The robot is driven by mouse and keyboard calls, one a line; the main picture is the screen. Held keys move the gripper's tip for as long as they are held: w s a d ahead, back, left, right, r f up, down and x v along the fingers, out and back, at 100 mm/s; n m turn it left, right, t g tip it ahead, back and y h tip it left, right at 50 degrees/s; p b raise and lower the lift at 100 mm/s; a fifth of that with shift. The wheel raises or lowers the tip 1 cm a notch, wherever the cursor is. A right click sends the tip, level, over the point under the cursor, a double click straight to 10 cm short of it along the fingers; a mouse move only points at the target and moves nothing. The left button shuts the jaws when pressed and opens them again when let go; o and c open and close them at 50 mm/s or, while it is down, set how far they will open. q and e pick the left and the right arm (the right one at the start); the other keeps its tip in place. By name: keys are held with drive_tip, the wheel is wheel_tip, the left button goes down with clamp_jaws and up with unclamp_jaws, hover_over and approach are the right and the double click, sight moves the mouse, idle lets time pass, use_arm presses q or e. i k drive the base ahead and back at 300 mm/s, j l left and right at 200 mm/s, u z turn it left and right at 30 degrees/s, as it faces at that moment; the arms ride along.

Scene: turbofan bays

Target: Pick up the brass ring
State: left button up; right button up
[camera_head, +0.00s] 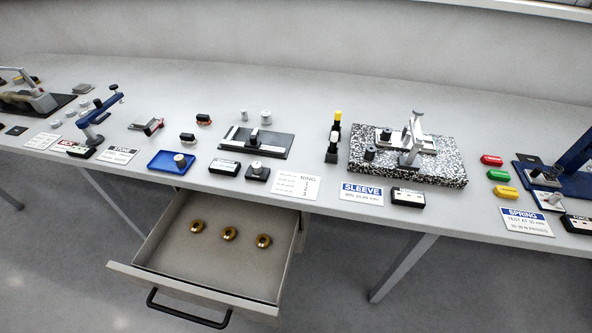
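Three brass rings lie in a row on the floor of an open drawer below the bench: a left ring (197,227), a middle ring (229,233) and a right ring (263,241). They look alike and stand apart from each other. The drawer (171,283) is pulled out toward me, with a black bar handle (186,309) on its front. Neither of my grippers shows in the head view.
The long grey bench (330,88) carries a blue tray (154,166), a black fixture plate (283,145), a speckled granite block (362,173), label cards and small gauges. A table leg (404,268) stands right of the drawer. The space above the drawer is clear.

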sight(228, 229)
drive_tip(key=u, duration=0.7)
